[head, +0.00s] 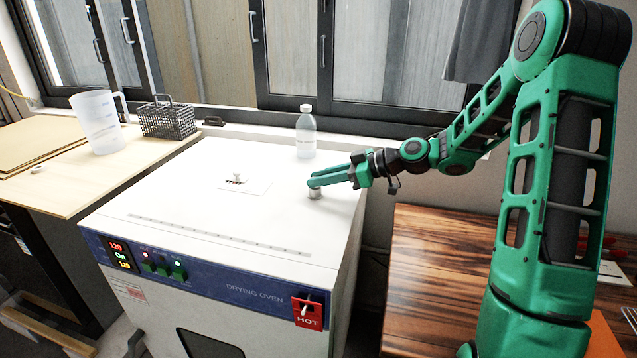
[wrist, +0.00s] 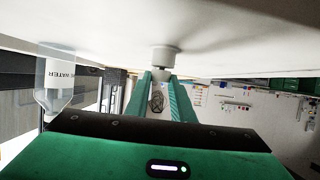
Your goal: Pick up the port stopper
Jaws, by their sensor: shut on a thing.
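The port stopper (head: 314,194) is a small pale cylinder on the white top of the drying oven (head: 200,213), near its right side. My gripper (head: 316,182) reaches in from the right, with its green fingers at the upper part of the stopper. In the wrist view, where the scene appears upside down, the stopper (wrist: 164,57) shows a wide body against the oven top and a narrower knob. My gripper's fingers (wrist: 162,78) are shut on that knob. The stopper looks upright and seems to touch the oven top; what lies under it is hidden.
A water bottle (head: 306,133) stands at the oven's back edge, and also shows in the wrist view (wrist: 60,85). A jug (head: 98,122) and wire basket (head: 167,119) are on the left bench. The oven's front top is clear.

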